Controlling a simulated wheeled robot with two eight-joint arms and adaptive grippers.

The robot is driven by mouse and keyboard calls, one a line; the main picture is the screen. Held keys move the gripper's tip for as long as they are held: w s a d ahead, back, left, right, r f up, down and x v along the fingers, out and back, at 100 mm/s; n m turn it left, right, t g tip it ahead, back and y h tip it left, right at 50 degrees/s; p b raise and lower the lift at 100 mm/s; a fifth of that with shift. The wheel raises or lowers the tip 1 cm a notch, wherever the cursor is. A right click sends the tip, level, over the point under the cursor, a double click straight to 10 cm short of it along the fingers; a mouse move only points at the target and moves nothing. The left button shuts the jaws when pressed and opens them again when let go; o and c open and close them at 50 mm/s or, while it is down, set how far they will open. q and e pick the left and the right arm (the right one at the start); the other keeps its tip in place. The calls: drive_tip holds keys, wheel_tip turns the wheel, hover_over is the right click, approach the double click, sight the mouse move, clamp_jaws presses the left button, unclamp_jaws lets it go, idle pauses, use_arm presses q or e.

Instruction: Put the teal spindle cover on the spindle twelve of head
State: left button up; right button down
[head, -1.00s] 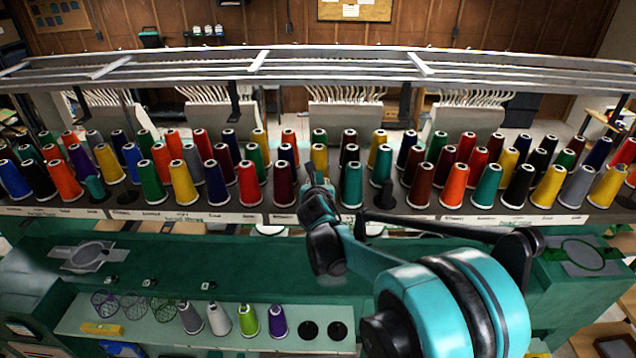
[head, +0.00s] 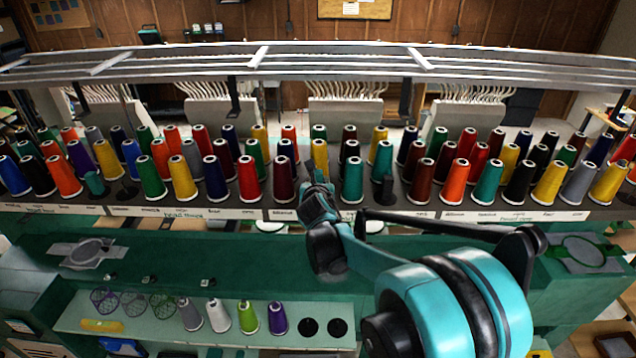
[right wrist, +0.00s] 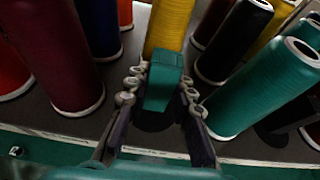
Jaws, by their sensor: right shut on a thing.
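The teal spindle cover (right wrist: 163,82) is a small block in the right wrist view. My right gripper (right wrist: 160,95) is shut on it, with a finger on each side. It is in front of a yellow cone (right wrist: 169,25), and a dark round base (right wrist: 154,121) shows below it. I cannot tell whether the cover touches the base. In the head view my right gripper (head: 318,188) is at the front row of the thread rack, between a dark maroon cone (head: 283,184) and a teal cone (head: 352,182). The cover is mostly hidden there. My left gripper is not in view.
Thread cones crowd the rack on both sides. Another small teal piece (head: 95,184) and a black piece (head: 383,188) stand in the front row. A metal rail (head: 330,62) runs above. Below, a pale shelf (head: 235,338) holds several cones.

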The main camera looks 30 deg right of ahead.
drive_tip(key=shift+f, duration=0.3)
drive_tip(key=shift+f+b, duration=0.15)
drive_tip(key=shift+b, duration=0.2)
drive_tip(key=c, duration=1.2)
unclamp_jaws()
drive_tip(key=shift+s+a, duration=0.1)
drive_tip(key=v, duration=1.2)
drive_tip(key=s+a+f+m+g+y+b, duration=0.1)
drive_tip(key=s+a+f+m+y+b, duration=0.1)
drive_tip(key=s+a+f+m+b, duration=0.3)
drive_tip(key=s+a+f+m+g+y+b, duration=0.2)
drive_tip(key=s+a+f+m+b, duration=0.3)
drive_tip(key=f+m+b, duration=0.9)
drive_tip(key=s+a+f+m+g+y+b, duration=0.1)
drive_tip(key=s+a+f+m+y+b, duration=0.2)
drive_tip(key=s+f+m+b, duration=0.6)
drive_tip(key=shift+a+f+m+g, duration=0.1)
drive_tip(key=shift+a+f+m, duration=0.25)
drive_tip(key=shift+f, duration=1.7)
drive_tip(key=shift+a+f+m+g, duration=0.1)
drive_tip(key=shift+a+f+m, duration=0.25)
drive_tip(key=shift+f, duration=1.75)
drive_tip(key=shift+a+f+m+g, duration=0.15)
drive_tip(key=shift+a+f, duration=0.4)
drive_tip(key=shift+f, duration=1.5)
